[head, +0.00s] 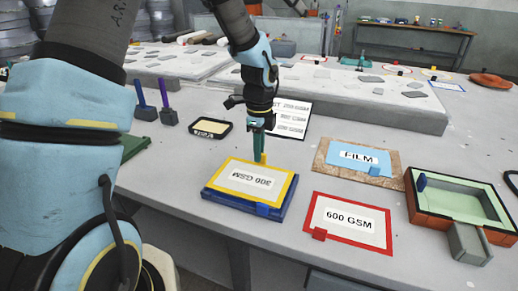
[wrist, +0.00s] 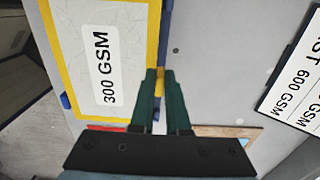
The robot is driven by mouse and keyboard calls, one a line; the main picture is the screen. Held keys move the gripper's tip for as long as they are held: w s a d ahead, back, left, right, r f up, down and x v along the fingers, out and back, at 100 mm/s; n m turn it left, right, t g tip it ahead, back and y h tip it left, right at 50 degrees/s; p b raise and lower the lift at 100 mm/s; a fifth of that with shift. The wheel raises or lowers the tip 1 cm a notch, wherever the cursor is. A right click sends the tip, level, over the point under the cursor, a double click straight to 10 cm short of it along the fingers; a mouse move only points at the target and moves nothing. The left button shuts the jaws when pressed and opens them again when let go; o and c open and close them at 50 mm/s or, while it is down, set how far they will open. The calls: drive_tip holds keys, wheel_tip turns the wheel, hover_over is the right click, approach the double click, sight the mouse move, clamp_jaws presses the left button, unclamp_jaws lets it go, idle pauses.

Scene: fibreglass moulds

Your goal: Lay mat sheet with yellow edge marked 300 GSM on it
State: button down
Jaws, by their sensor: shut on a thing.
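The mat sheet with the yellow edge, marked 300 GSM (head: 250,181), lies flat over a blue-edged piece (head: 240,206) with a blue tab at its front. I cannot tell whether the two touch. In the wrist view the yellow-edged sheet (wrist: 98,30) fills the upper left, with bits of blue showing beyond its edges. My gripper (head: 260,157) is at the sheet's far edge, pointing down, shut on its small yellow tab. The wrist view shows the tab (wrist: 160,79) between the fingertips of my gripper (wrist: 160,72).
A red-edged 600 GSM sheet (head: 348,225) lies to the right. Behind it is a blue FILM sheet (head: 358,159) on a brown board. A green-lined mould (head: 458,199) stands far right. A printed card (head: 292,119) and black tray (head: 210,128) lie behind.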

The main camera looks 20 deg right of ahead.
drive_tip(key=shift+w+f, duration=0.1)
drive_tip(key=shift+f, duration=0.55)
idle(0.5)
drive_tip(key=shift+f, duration=0.35)
drive_tip(key=shift+b, duration=0.3)
idle(0.4)
drive_tip(key=c, duration=0.8)
unclamp_jaws()
wheel_tip(320, 180, up, 11)
drive_tip(key=shift+d+f+b, duration=0.1)
drive_tip(key=shift+b, duration=0.4)
